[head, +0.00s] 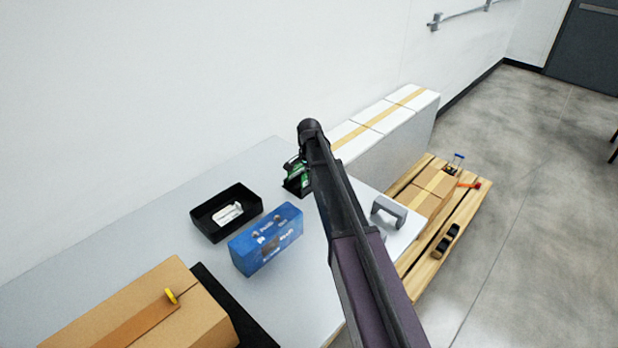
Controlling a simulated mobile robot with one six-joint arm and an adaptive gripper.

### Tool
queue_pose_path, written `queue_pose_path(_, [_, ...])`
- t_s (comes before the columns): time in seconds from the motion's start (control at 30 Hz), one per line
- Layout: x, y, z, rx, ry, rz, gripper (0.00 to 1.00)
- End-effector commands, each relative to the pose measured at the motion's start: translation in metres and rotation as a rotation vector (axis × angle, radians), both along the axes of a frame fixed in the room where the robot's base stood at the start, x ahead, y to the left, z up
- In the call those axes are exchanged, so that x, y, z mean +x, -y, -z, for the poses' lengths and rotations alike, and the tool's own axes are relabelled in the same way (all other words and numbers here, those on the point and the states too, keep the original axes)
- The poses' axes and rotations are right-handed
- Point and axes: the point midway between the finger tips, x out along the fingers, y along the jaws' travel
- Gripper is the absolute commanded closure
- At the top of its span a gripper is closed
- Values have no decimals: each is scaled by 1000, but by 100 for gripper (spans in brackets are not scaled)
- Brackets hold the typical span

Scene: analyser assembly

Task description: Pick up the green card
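I cannot tell single cards apart at this size, and my arm covers part of the holder's right side. My arm reaches up from the bottom of the head view, and its far end is just above and to the right of the holder.
A black tray (207,222) with white pieces (229,213) and a blue box (262,243) stand left of the holder. A cardboard box (135,312) is at front left. A grey handle-shaped part (389,212) lies near the right edge. A loaded pallet (462,218) stands beyond. Bare table lies at left.

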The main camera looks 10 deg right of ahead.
Motion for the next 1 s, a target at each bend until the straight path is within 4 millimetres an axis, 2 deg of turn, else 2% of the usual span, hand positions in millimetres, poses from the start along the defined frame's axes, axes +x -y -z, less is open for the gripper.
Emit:
queue_pose_path(0.37, [0,0,-33,0,0,0,100])
queue_pose_path(0.8, [-103,10,-38,0,0,0,100])
queue_pose_path(1.0, [-136,13,-41,0,0,1,100])
